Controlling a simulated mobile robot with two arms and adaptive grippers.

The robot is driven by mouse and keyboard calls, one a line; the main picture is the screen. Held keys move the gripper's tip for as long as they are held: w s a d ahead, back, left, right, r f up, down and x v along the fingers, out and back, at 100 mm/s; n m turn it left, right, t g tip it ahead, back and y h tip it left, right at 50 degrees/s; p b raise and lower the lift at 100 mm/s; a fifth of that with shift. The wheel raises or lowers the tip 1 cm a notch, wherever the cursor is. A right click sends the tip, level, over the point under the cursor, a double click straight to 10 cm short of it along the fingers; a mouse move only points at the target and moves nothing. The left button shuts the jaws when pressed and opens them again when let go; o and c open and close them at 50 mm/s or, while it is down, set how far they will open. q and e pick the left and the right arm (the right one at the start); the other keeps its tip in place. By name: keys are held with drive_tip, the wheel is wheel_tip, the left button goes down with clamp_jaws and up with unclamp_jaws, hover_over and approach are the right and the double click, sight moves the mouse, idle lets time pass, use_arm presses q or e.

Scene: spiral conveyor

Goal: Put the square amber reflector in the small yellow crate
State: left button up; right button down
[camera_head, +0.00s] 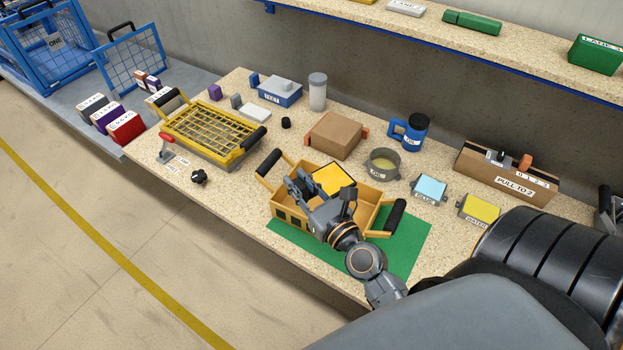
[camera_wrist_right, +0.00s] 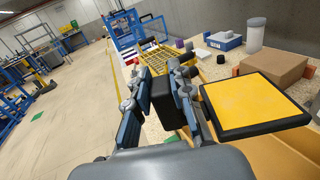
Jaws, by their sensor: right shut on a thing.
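The square amber reflector (camera_head: 333,178) has a dark border and is over the small yellow crate (camera_head: 375,215), which has black handles and stands on a green mat. The frames do not settle whether it touches the crate. My right gripper (camera_head: 296,184) is at the crate, its fingers to the left of the amber face, shut on the reflector. In the right wrist view, the reflector (camera_wrist_right: 255,103) lies right beside the right finger, and a black block shows between the fingers (camera_wrist_right: 168,105). The join is hidden. My left gripper is not in view.
A yellow rack with black handles (camera_head: 212,135) stands left of the crate. A cardboard box (camera_head: 336,135), a round tin (camera_head: 382,164) and a blue mug (camera_head: 410,131) are behind it. The green mat (camera_head: 412,240) is bare on the right. A shelf (camera_head: 440,40) overhangs the back.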

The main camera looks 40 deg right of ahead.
sight(322, 180)
drive_tip(key=w+d+f+b, duration=0.1)
drive_tip(key=f+b, duration=0.1)
drive_tip(key=w+d+f+b, duration=0.1)
drive_tip(key=d+f+b, duration=0.1)
drive_tip(key=w+d+f+b, duration=0.1)
drive_tip(key=f+b, duration=0.1)
drive_tip(key=shift+d, duration=0.2)
wheel_tip(322, 180, down, 3)
drive_tip(key=b, duration=0.3)
drive_tip(key=shift+w+d+f, duration=0.15)
